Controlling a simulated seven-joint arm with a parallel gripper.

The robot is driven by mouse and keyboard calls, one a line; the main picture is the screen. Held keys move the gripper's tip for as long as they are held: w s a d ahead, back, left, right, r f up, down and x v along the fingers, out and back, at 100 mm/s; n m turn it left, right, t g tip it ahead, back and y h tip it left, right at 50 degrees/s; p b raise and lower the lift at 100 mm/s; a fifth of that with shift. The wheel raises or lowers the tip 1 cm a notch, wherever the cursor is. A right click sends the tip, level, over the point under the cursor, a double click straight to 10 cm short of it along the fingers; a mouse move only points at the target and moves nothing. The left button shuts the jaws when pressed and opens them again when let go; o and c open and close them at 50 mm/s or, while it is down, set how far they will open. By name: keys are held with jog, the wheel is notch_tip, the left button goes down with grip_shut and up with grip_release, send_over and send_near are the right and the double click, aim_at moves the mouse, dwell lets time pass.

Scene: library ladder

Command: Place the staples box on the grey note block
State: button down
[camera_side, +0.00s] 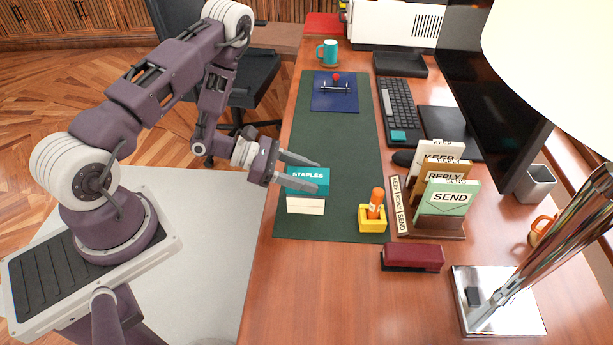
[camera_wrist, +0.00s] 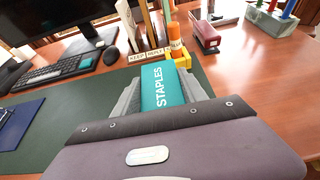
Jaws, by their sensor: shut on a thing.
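The teal staples box (camera_side: 308,182) is between the fingers of my gripper (camera_side: 312,174), which is shut on it. Its white lettering faces the side camera. In the wrist view the box (camera_wrist: 162,86) lies between the two grey fingers (camera_wrist: 165,92). A pale, off-white block (camera_side: 305,206) shows directly below the box on the green mat; it looks like the note block, though more cream than grey. I cannot tell whether the box touches it. In the wrist view this block is hidden behind the box and my gripper.
A yellow holder with an orange stick (camera_side: 372,218) stands right of the box. Beyond it is a letter rack (camera_side: 430,228) with cards, and a maroon stapler (camera_side: 412,257) is nearer. A blue pad (camera_side: 335,100) lies farther back. The green mat (camera_side: 330,145) between is clear.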

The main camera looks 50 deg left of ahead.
jog(key=shift+f, duration=0.2)
jog(key=shift+f, duration=0.1)
jog(key=c, duration=0.6)
grip_release()
jog(key=shift+c, duration=0.2)
